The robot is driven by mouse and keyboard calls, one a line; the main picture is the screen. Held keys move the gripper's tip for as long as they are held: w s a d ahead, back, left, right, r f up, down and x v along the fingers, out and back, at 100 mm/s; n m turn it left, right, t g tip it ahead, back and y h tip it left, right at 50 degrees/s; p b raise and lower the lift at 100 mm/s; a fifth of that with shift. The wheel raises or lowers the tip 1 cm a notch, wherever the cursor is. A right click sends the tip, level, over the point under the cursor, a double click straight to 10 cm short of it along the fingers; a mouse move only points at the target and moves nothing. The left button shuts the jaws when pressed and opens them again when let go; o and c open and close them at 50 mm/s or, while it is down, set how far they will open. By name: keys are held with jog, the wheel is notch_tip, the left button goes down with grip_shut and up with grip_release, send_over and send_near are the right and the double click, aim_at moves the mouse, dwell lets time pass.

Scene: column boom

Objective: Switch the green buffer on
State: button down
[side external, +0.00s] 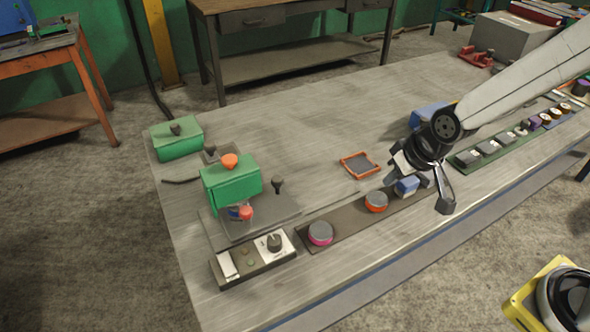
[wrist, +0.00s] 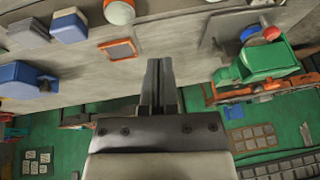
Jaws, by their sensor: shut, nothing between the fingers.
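A green machine (side external: 231,186), which looks like the buffer, stands on a grey plate at the left of the bench. It has an orange knob on top and a red and blue part in front; it also shows at the right of the wrist view (wrist: 268,60). I cannot tell the switch position. My gripper (side external: 446,206) is over the bench's right half, well away from the control box. It is shut and empty in the wrist view (wrist: 160,65).
A dark strip with a pink-rimmed disc (side external: 320,233), an orange-rimmed disc (side external: 376,202) and a blue block (side external: 407,186) lies between my gripper and the control box. An orange-framed tray (side external: 359,165) lies behind. A second green box (side external: 177,139) stands at the far left corner.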

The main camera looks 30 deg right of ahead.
jog(key=w+a+t+y, duration=0.1)
jog(key=w+a, duration=0.2)
jog(key=a, duration=0.5)
jog(key=w+a+t+y, duration=0.1)
jog(key=w+a+t, duration=0.15)
jog(key=a, duration=0.65)
jog(key=m+t+y, duration=0.1)
jog(key=y, duration=0.1)
send_over(230, 266)
jog(key=s, duration=0.1)
notch_tip(230, 266, down, 2)
jog(key=f, duration=0.1)
jog(key=shift+s+a+r, duration=0.1)
jog(key=shift+r, duration=0.2)
jog(key=shift+f, duration=0.2)
jog(key=shift+w+f, duration=0.2)
jog(key=shift+f, duration=1.2)
jog(key=shift+w+f, duration=0.25)
jog(key=shift+f, duration=1.15)
jog(key=shift+w+f, duration=0.2)
jog(key=shift+f, duration=1.2)
